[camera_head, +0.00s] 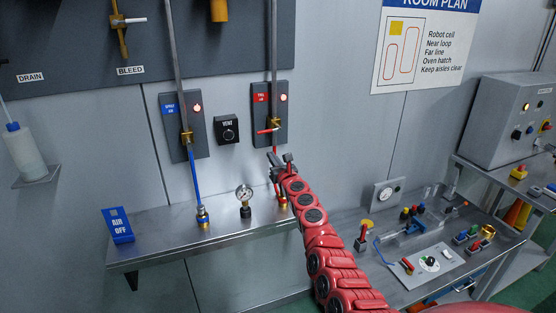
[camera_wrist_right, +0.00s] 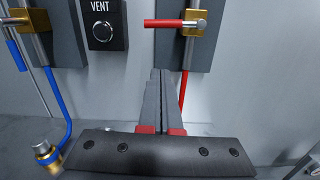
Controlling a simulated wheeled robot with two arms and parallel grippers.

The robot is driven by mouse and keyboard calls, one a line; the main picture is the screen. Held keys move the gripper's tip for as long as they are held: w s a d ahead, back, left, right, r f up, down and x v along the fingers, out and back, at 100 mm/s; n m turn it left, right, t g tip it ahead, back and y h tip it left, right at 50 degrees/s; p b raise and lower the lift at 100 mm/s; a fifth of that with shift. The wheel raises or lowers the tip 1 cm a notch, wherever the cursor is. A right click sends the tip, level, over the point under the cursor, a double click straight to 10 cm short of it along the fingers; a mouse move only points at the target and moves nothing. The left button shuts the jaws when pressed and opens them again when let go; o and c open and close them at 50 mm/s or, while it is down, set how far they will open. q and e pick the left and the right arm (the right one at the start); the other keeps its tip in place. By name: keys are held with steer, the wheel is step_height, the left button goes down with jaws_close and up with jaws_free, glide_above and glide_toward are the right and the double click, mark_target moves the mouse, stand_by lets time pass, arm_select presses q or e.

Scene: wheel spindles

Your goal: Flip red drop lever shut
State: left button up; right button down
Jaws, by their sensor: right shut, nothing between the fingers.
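The red drop lever (camera_head: 267,131) is on a brass valve on the right-hand dark wall panel, in line with a vertical grey pipe (camera_head: 274,50). In the wrist view the lever (camera_wrist_right: 165,23) lies roughly level, crosswise to the pipe, its free end pointing left from the brass valve body (camera_wrist_right: 193,24). My right gripper (camera_head: 281,158) is below the lever in the head view. Its fingers (camera_wrist_right: 160,75) are shut and empty, pointing up under the lever; they look apart from it, though the depth is hard to judge. My left gripper is not in view.
A VENT button box (camera_head: 227,129) is left of the red panel. A matching blue valve panel (camera_head: 185,125) is farther left. A bench (camera_head: 350,222) with controls is at right.

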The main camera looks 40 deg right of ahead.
steer(key=p+v, duration=0.1)
steer(key=v, duration=0.4)
steer(key=shift+d, duration=0.15)
steer(key=shift+f, duration=0.15)
stand_by(0.4)
